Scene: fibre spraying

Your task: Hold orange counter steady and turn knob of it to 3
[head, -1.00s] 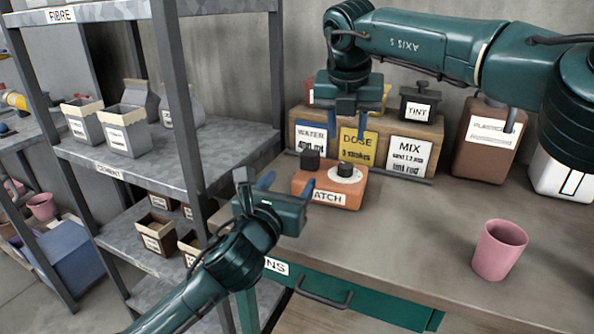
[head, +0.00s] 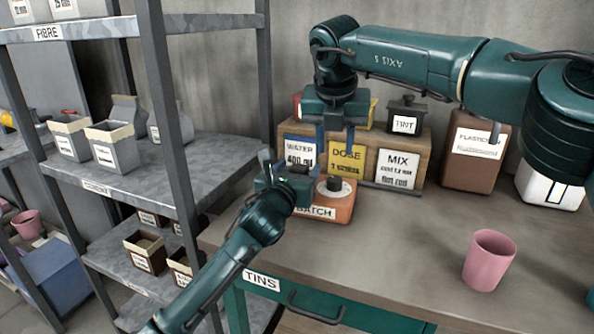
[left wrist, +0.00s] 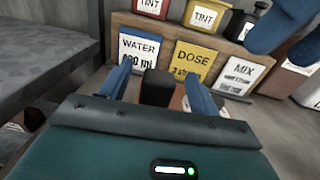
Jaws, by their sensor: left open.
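The orange counter (head: 345,210), labelled BATCH, stands on the workbench. Its black knob (head: 334,184) sits on a white dial on top; the dial marks are too small to read. My left gripper (head: 288,163) is open at the counter's left part and hides some of it. In the left wrist view, a black block (left wrist: 155,88) on the counter lies between my left fingers (left wrist: 158,85); I cannot tell whether they touch it. My right gripper (head: 335,140) points down, open and empty, above and behind the knob. Its blue fingers also show in the left wrist view.
Behind the counter stands a wooden rack (head: 420,152) with WATER, DOSE and MIX cards and tins. A brown PLASTICISER container (head: 472,160) is at the back right. A pink cup (head: 490,260) stands front right. Metal shelving (head: 150,165) is close on the left. The bench middle is clear.

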